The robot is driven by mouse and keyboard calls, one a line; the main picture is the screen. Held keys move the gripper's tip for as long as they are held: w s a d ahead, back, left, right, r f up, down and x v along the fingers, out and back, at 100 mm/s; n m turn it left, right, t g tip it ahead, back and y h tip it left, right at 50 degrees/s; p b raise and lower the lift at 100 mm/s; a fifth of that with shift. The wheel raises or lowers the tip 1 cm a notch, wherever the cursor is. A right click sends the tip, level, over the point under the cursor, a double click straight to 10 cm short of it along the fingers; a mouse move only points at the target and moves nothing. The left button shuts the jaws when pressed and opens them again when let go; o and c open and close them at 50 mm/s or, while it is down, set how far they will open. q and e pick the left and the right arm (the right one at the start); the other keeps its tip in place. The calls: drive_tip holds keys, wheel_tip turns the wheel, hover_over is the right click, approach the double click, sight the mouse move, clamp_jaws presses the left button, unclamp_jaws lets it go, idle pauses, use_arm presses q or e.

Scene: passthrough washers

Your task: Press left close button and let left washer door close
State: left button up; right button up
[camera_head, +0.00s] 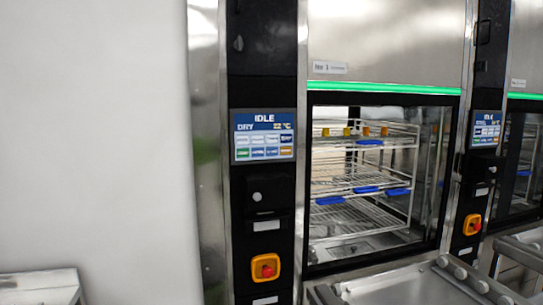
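The left washer stands in the middle of the head view, with a steel front panel (385,45) above a black-framed opening. Its touch screen (264,136) reads IDLE and DRY on the black control column. Below the screen is a small round pale button (257,197); its label is too small to read. Through the left washer's doorway (447,150) a wire rack (365,187) with several tiers is visible. I cannot tell whether clear door glass covers this opening. Neither of my grippers shows in this view.
A red emergency stop on a yellow base (265,267) sits low on the column. A second washer, with its own IDLE screen (486,129), stands at right. Steel roller tables (400,290) fill the lower right front. A pale wall (95,130) is at left.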

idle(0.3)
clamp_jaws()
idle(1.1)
